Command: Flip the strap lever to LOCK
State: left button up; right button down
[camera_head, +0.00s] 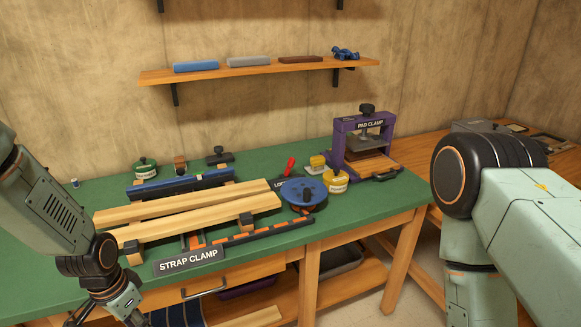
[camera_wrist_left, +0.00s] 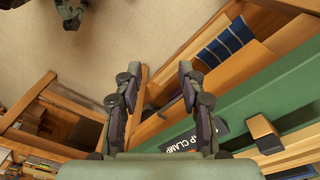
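The strap clamp stands on the green bench top, with two long pale boards (camera_head: 190,208) lying across it. Its name plate (camera_head: 188,261) is at the front edge. At its right end is a blue round drum (camera_head: 303,192). A red-handled lever (camera_head: 290,165) stands tilted up behind the drum, beside a dark label (camera_head: 281,184) that the drum partly hides. My left gripper (camera_wrist_left: 158,78) is open and empty in the left wrist view, pointing past the bench's front edge. It is at the lower left in the head view, far from the lever. My right gripper is out of view; only its arm shows.
A purple pad clamp (camera_head: 367,145) stands right of the drum. Yellow tins (camera_head: 336,182) sit between them. A wall shelf (camera_head: 260,72) hangs above. An open lower shelf (camera_head: 300,293) is under the bench.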

pick_arm(q)
jog(key=w+a+r, duration=0.1)
jog(key=r, duration=0.1)
jog(key=w+a+r+m, duration=0.1)
jog(key=w+a+r, duration=0.1)
jog(key=w+a+r+m, duration=0.1)
jog(key=w+a+r, duration=0.1)
jog(key=shift+w+a+r+y, duration=0.1)
jog(key=shift+a+r+y, duration=0.15)
jog(key=shift+r+y, duration=0.15)
jog(key=c, duration=0.3)
jog(key=shift+m+g+y, duration=0.4)
jog(key=shift+m+g, duration=0.2)
jog(key=shift+m, duration=0.3)
jog(key=a+r, duration=0.1)
jog(key=r, duration=0.1)
jog(key=w+a+r, duration=0.1)
jog(key=a+r, duration=0.3)
jog(key=shift+w+a+r, duration=0.2)
jog(key=shift+w+r, duration=0.15)
jog(key=shift+w, duration=0.05)
grip_shut()
jog(key=shift+d, duration=0.1)
